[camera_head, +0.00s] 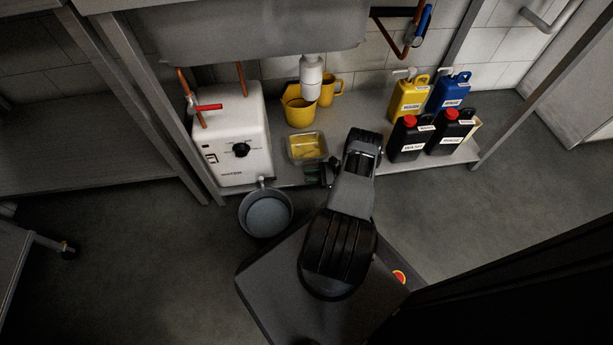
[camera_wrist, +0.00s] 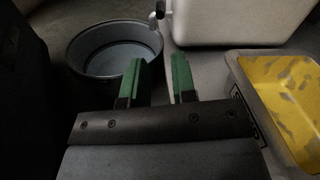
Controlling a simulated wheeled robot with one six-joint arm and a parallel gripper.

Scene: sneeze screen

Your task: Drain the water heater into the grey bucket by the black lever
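The white water heater (camera_head: 235,128) stands on the low shelf under the sink, with a black knob (camera_head: 241,150) on its front. A small drain tap (camera_head: 262,183) sticks out at its lower front; it also shows in the wrist view (camera_wrist: 158,14). I cannot make out a black lever on the tap. The grey bucket (camera_head: 266,213) stands on the floor below the tap; I cannot tell whether it holds water. My gripper (camera_wrist: 160,66) has two green fingers apart with nothing between them. It is right of the bucket and tap, touching neither.
A red-handled valve (camera_head: 208,107) sits on a copper pipe above the heater. A clear tub with yellow contents (camera_head: 308,148) is close beside my gripper. Yellow jugs (camera_head: 299,108) and several labelled canisters (camera_head: 409,139) stand on the shelf. Floor left of the bucket is clear.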

